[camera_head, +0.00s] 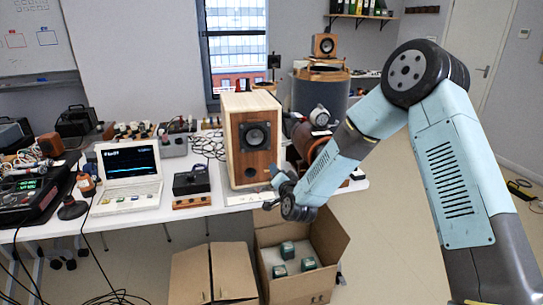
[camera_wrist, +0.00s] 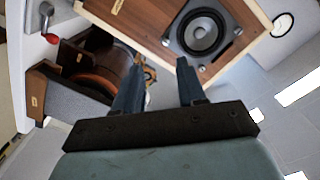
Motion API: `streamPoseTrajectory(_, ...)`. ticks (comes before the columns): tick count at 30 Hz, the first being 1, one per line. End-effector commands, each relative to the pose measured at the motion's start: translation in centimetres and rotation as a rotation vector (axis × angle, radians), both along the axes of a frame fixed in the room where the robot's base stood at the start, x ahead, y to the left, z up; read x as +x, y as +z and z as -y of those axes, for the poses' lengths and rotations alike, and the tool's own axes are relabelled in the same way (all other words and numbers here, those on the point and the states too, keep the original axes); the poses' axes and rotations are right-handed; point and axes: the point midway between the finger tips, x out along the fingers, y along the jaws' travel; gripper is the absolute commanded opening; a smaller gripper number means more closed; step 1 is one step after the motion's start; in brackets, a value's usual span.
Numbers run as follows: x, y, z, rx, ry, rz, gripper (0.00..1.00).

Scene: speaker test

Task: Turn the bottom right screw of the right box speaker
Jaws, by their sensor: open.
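A large wooden box speaker (camera_head: 236,150) with one dark round cone stands on the white table in the head view. In the wrist view its front panel (camera_wrist: 150,18) fills the upper middle, tilted, with the grey cone (camera_wrist: 204,33) near the top. My gripper (camera_head: 273,178) is in front of the speaker's lower right part in the head view. In the wrist view my gripper (camera_wrist: 157,66) has its two fingers apart with nothing held between them; the right fingertip overlaps the panel's edge.
A smaller wooden speaker (camera_head: 323,45) stands on a dark drum (camera_head: 320,90) behind. A laptop (camera_head: 130,165) and a black device (camera_head: 191,181) are left on the table (camera_head: 225,206). Open cardboard boxes (camera_head: 333,240) stand below my gripper. Red and dark round equipment (camera_head: 305,140) sits right of the speaker.

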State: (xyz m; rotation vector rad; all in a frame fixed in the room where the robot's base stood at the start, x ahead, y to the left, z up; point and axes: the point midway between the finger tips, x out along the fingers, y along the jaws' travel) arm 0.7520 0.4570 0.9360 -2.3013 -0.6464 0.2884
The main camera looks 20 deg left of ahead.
Motion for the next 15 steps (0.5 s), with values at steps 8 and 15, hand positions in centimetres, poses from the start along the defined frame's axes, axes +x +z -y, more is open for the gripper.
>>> streamPoseTrajectory(8, -0.13, -0.48, -0.20, -0.522, 0.018, 0.318, 0.40)
streamPoseTrajectory(15, 0.02, -0.15, -0.13, -0.968, 0.026, 0.600, 0.40)
